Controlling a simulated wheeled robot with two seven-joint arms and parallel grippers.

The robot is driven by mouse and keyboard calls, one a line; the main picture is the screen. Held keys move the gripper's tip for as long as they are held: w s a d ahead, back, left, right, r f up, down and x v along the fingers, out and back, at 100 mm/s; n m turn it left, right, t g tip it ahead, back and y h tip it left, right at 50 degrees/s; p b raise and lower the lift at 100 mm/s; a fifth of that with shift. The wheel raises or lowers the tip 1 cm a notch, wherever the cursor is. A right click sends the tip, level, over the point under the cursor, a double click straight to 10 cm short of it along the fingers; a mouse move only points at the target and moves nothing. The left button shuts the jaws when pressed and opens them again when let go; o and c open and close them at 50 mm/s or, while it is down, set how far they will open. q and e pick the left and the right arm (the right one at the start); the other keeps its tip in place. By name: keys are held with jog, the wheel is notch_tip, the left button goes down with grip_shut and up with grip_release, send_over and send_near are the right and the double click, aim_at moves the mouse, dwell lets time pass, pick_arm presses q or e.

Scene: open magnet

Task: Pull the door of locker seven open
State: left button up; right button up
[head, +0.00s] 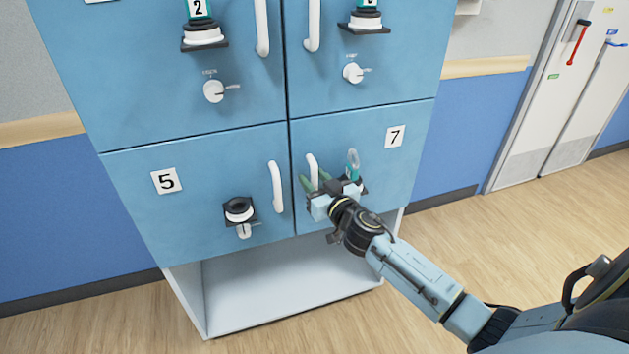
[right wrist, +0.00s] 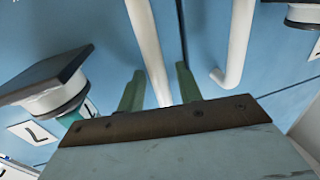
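The door of locker seven (head: 365,140) is blue, bears a "7" label (head: 395,136) and looks closed, flush with its neighbours. Its white vertical bar handle (head: 312,167) is near the door's left edge. My right gripper (head: 313,182) is at this handle's lower part. In the right wrist view, its two green fingers (right wrist: 158,88) are apart, one on each side of the white handle (right wrist: 148,45), with gaps showing. The gripper is open around the handle, not visibly clamped. It partly hides the handle's lower end and the door's lock. My left gripper is not in view.
Locker five (head: 205,210), with its own white handle (head: 276,187), is directly left. A black and white lock (right wrist: 45,82) sits close beside my right gripper. Lockers with handles are above, an open white shelf space (head: 290,275) is below. Floor at right is clear.

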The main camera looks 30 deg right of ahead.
jog(key=shift+w, duration=0.1)
jog(key=shift+c, duration=0.4)
grip_shut()
